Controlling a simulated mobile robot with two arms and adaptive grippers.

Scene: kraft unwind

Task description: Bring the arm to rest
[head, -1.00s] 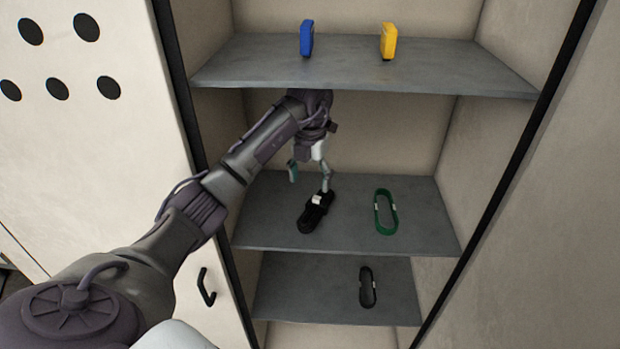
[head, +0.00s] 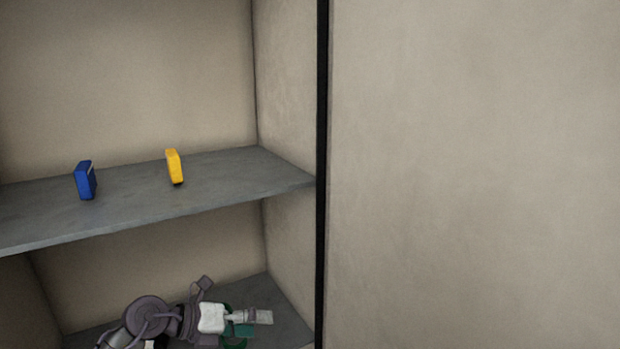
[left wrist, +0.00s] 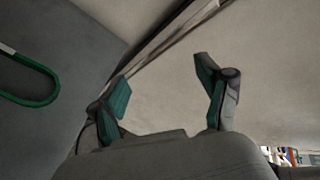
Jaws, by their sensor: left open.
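My left gripper (head: 254,322) is low in the head view, inside the cabinet just above the middle shelf. It is open and empty; its two green-padded fingers stand apart in the left wrist view (left wrist: 164,88), with nothing between them. The green loop-shaped item (head: 234,345) lies on the shelf partly hidden behind the gripper. Part of it also shows at the left of the left wrist view (left wrist: 40,101), apart from the fingers. My right gripper is in neither view.
A blue item (head: 86,181) and a yellow item (head: 175,167) stand upright on the upper shelf (head: 230,178) above my arm. The cabinet's black front edge (head: 322,120) and a broad plain panel (head: 470,170) lie to the right.

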